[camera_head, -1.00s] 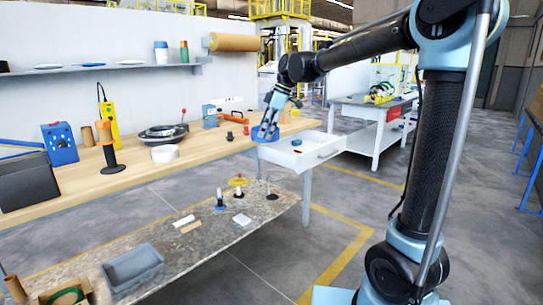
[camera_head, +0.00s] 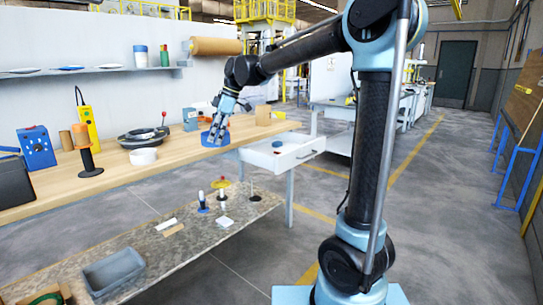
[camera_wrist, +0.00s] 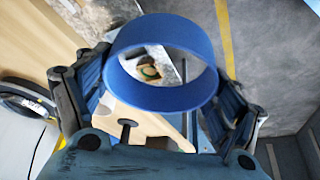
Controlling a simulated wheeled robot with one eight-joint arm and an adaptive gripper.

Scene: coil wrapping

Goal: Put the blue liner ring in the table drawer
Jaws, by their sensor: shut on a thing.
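The blue liner ring (camera_head: 214,138) is held in my gripper (camera_head: 219,122), near the front edge of the wooden table. In the wrist view the ring (camera_wrist: 165,97) is between the two fingers of my gripper (camera_wrist: 162,88), which are shut on it from either side. The ring's open middle faces the wrist camera. The white table drawer (camera_head: 302,154) is pulled open below the tabletop's right end. It lies to the right of the ring, apart from it. The ring's exact height above the table cannot be told.
A lower shelf (camera_head: 160,253) holds a grey bin (camera_head: 113,272) and small parts. Floor at right is clear.

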